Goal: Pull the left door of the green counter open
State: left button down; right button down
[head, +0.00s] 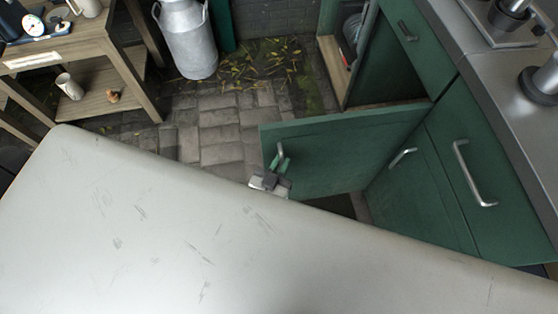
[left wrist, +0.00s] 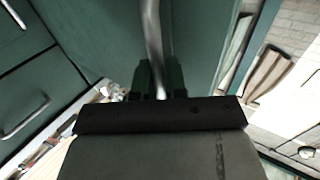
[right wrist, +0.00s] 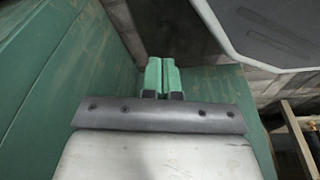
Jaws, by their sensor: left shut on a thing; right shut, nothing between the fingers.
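The left door (head: 335,160) of the green counter (head: 445,150) stands swung well out from the counter front, its outer face towards me. Its metal handle (head: 281,150) is near the free edge. My left gripper (head: 279,165) is shut on this handle. In the left wrist view the handle (left wrist: 153,35) runs down between the green fingertips (left wrist: 158,78). My right gripper (right wrist: 161,75) is shut and empty, its green fingertips together close to green panels; I cannot tell whether it touches them. It does not show in the head view.
Beyond the door the counter compartment is open and dark inside. A metal milk churn (head: 187,40) stands on the stone floor (head: 215,125) at the back. A wooden shelf (head: 125,85) with a scale (head: 35,28) and a mug (head: 69,87) stands at the left.

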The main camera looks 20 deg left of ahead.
pick_arm(q)
jog(key=shift+d, duration=0.15)
jog(key=c, duration=1.2)
grip_release()
